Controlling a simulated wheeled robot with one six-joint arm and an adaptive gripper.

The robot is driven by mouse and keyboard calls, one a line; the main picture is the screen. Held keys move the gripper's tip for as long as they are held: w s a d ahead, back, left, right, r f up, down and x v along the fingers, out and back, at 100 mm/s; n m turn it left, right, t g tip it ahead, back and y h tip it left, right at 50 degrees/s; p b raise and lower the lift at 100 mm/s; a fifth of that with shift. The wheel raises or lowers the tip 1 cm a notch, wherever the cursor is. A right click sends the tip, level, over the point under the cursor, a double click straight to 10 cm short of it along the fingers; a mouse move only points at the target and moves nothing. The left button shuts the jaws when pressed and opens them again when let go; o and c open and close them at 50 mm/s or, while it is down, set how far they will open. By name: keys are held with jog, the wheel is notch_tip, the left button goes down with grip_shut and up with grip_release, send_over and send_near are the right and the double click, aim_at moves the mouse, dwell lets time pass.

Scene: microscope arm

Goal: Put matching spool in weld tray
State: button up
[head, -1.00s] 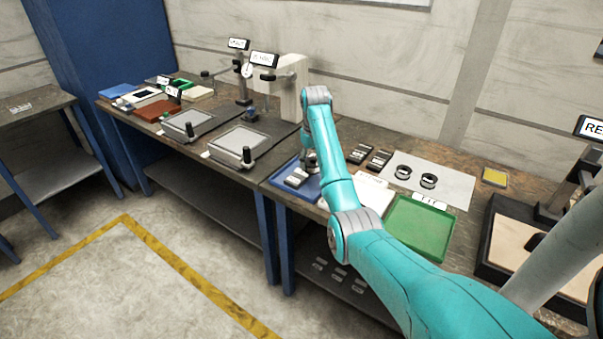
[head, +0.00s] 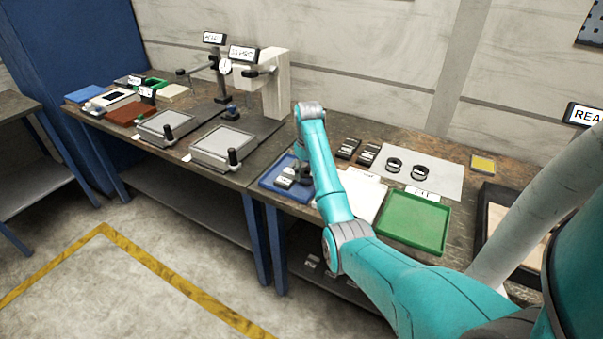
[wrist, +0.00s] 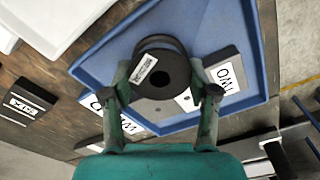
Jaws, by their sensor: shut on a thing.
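My gripper (wrist: 162,92) is shut on a dark round spool (wrist: 146,44) with a centre hole and a small white label, whose text I cannot read. The spool is over the blue tray (wrist: 108,62); I cannot tell whether it touches the floor. Dark blocks with white lettered labels (wrist: 228,75) lie in the tray beside and partly under the spool. In the head view, the blue tray (head: 266,181) is at the front edge of the bench, left of my forearm, which hides part of it. No tray's label clearly reads weld.
Right of the blue tray are a white sheet (head: 366,194) and an empty green tray (head: 412,223). Behind them, two dark rings (head: 394,164) lie on a grey mat (head: 440,173), with dark blocks (head: 348,149) to their left. Gauge stands (head: 224,72) rise at the left.

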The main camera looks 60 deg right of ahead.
jog(key=shift+s+a+f, duration=0.1)
jog(key=shift+f, duration=0.4)
jog(key=o, duration=1.4)
jog(key=shift+f, duration=0.15)
jog(key=shift+r, duration=0.25)
